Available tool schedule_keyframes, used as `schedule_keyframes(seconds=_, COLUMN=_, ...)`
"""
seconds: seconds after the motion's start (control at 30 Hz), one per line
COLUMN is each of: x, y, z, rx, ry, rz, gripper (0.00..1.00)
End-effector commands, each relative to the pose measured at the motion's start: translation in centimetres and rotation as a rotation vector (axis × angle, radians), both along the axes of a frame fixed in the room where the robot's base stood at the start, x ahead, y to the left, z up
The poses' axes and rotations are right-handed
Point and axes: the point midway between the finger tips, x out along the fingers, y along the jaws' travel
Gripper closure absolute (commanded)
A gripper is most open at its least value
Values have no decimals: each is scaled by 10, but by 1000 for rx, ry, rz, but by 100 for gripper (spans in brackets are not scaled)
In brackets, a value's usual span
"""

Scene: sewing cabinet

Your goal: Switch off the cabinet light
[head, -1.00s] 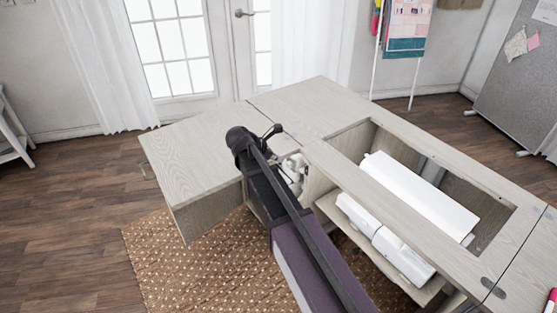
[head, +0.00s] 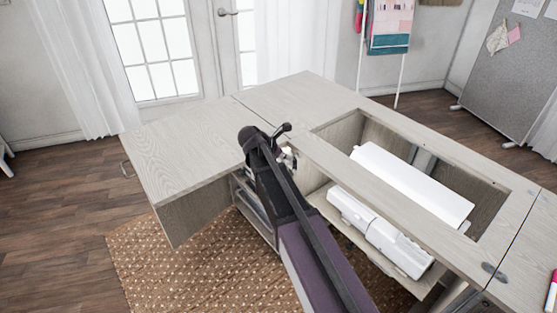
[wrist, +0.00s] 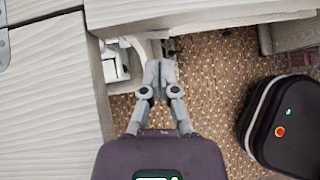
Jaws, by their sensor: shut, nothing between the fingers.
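The sewing cabinet (head: 190,150) has a pale wood-grain top and an open well. I cannot make out the cabinet light or its switch in either view. My gripper (head: 289,157) is mostly hidden behind my arm in the head view, at the cabinet's open front. In the wrist view my gripper (wrist: 160,66) has its fingers together with nothing between them. Its tips are close to the cabinet's edge, beside a white part (wrist: 115,62) under the top. Whether the tips touch anything cannot be told. A small dark piece (wrist: 172,46) lies just beyond the tips.
A white machine (head: 375,230) lies on the inner shelf, and a white panel (head: 412,187) is in the well. Lower shelves (head: 252,205) are left of my arm. A patterned rug (head: 150,260) covers the floor in front. A glass door (head: 150,50) stands behind.

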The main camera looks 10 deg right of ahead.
Motion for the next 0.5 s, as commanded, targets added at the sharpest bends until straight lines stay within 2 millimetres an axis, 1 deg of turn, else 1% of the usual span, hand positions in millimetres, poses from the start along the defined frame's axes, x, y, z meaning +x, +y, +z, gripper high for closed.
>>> schedule_keyframes(seconds=0.03, x=2, y=-5, z=0, rx=0, ry=-1, rz=-1, gripper=100)
schedule_keyframes(seconds=0.2, x=6, y=-14, z=0, rx=0, ry=0, rz=0, gripper=100)
schedule_keyframes(seconds=0.5, x=7, y=-16, z=0, rx=0, ry=0, rz=0, gripper=100)
